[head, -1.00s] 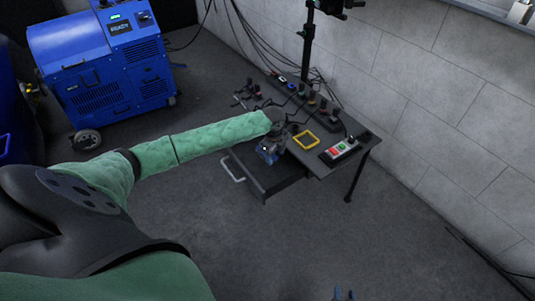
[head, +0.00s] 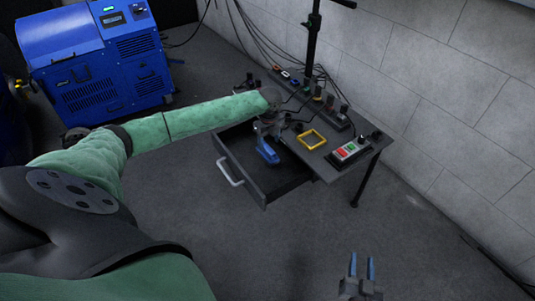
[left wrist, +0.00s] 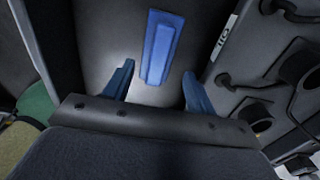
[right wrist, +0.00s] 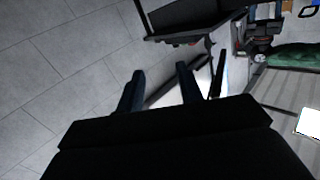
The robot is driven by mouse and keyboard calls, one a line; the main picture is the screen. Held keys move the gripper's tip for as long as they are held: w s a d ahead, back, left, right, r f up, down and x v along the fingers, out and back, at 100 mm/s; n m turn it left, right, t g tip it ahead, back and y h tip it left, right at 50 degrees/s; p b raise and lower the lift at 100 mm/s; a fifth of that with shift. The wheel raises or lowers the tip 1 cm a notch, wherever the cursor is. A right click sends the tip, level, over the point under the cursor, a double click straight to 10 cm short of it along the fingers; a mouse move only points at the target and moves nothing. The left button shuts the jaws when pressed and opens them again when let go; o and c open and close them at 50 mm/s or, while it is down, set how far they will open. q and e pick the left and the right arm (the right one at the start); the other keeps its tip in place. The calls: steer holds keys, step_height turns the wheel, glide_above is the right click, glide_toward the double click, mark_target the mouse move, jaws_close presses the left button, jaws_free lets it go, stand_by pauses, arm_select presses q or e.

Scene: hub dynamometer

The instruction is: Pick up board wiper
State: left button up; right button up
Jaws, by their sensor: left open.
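The board wiper (left wrist: 162,46) shows in the left wrist view as a blue block lying in the open drawer (head: 234,168). My left gripper (left wrist: 158,70) is open above it, with its two blue fingers apart and the wiper ahead, between their lines. The fingers do not touch it as far as I can see. In the head view my left gripper (head: 268,152) hangs over the drawer, and I cannot make out the wiper apart from it. My right gripper (head: 361,267) is open and empty over the floor, and its fingers also show in the right wrist view (right wrist: 159,72).
The dark table (head: 330,172) carries a yellow frame (head: 312,139), a button box (head: 350,151) and several knobs and cables close beside the drawer. A black post stands at its back. A blue machine (head: 100,62) stands at the left. The floor in front is clear.

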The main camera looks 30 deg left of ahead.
mark_target(268, 147)
arm_select(q)
steer(key=f, duration=0.3)
steer(key=f+b, duration=0.1)
steer(key=f, duration=0.1)
steer(key=shift+s+a+f, duration=0.1)
steer(key=shift+a, duration=0.2)
steer(key=c, duration=0.8)
arm_select(e)
step_height(268, 147, up, 12)
steer(key=w+t+y, duration=0.1)
steer(key=t, duration=0.3)
steer(key=shift+w+d, duration=0.15)
steer(key=shift+d, duration=0.05)
